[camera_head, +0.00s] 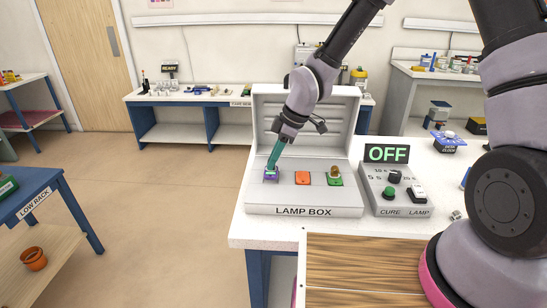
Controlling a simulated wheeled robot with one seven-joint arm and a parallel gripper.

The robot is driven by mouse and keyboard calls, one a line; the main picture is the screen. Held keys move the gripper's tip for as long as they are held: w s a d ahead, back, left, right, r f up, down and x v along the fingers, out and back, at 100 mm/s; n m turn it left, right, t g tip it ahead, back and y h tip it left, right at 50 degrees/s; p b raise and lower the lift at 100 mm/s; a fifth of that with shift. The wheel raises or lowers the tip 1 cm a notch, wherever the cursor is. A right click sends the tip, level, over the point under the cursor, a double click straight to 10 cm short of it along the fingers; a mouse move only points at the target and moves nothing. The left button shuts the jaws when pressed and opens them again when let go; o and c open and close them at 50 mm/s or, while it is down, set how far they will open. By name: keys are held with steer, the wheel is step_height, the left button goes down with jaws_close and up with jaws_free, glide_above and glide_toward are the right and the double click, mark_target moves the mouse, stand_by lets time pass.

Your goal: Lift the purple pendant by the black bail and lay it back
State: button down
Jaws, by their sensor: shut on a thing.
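The purple pendant (270,178) is at the left of the row in the open lamp box (260,203). My gripper (271,168), with teal fingers, points steeply down from the upper right, its tips at the top of the purple pendant. It is shut on the pendant's bail, though the black bail is too small and covered by the fingers to make out. I cannot tell whether the pendant is lifted clear of the box.
An orange piece (302,178) and a green piece (335,181) with a gold-brown top sit to the right in the box. The raised lid (345,120) stands behind my gripper. A cure lamp control box (395,203) and an OFF sign (387,153) stand at the right.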

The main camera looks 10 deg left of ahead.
steer(key=shift+f, duration=0.7)
stand_by(0.6)
steer(key=c, duration=0.7)
jaws_free()
steer(key=shift+r, duration=0.1)
